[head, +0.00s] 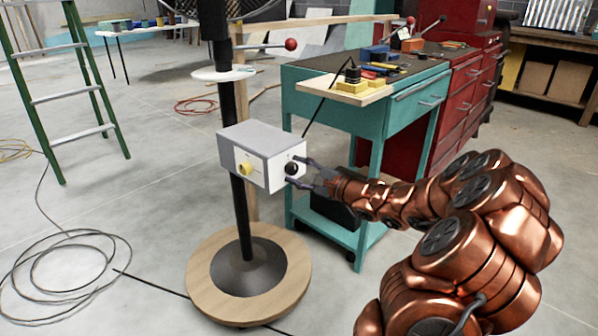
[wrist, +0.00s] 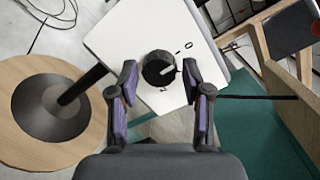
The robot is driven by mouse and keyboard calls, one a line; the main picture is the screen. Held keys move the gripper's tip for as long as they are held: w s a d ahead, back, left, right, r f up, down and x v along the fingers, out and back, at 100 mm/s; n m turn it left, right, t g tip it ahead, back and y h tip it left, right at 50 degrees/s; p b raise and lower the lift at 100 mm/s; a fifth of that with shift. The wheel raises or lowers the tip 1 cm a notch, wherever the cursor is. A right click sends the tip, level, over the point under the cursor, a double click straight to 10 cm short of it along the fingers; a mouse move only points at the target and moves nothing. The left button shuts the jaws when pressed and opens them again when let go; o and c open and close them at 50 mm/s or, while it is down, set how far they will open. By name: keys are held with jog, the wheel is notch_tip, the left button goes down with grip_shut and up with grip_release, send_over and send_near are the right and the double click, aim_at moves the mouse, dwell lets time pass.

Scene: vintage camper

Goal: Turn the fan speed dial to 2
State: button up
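The fan's control box (head: 262,150) is white and grey and sits on the dark pole of the fan. My gripper (head: 304,172) is at the dial. In the wrist view its fingers (wrist: 163,92) are apart, one on each side of the dial, with visible gaps.
The fan stands on a round wooden base (head: 207,283). A teal cart (head: 377,123) with tools and a yellow power strip (head: 352,85) stands close behind the box. A green ladder (head: 47,99) is at left. Cables (head: 60,275) lie on the otherwise open floor.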

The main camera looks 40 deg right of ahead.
jog(key=c, duration=0.8)
